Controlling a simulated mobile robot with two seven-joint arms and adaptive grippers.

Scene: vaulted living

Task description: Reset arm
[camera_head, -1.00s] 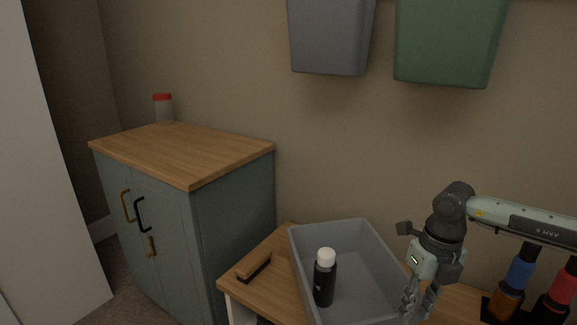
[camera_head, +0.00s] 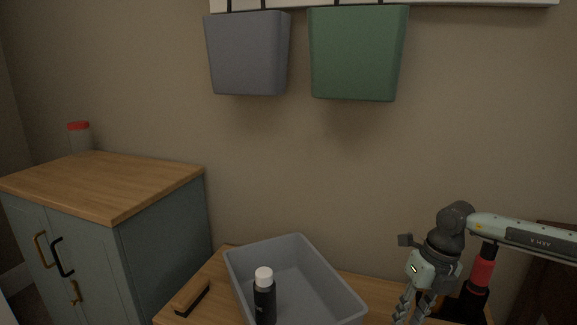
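My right gripper (camera_head: 413,305) hangs fingers-down at the lower right, over the wooden table (camera_head: 388,290) and to the right of the grey bin (camera_head: 318,272). Its two fingers are apart at the tips, with nothing visible between them. The bottom of the fingers is close to the picture's lower edge. My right arm (camera_head: 525,236) reaches in from the right edge. My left arm and gripper are not in view.
A dark bottle with a white cap (camera_head: 264,296) stands in the bin's near left part. A wood-topped brush (camera_head: 191,295) lies left of the bin. A blue-grey cabinet (camera_head: 165,235) bears a red-lidded jar (camera_head: 80,138). Grey (camera_head: 248,55) and green (camera_head: 357,55) wall bins hang above.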

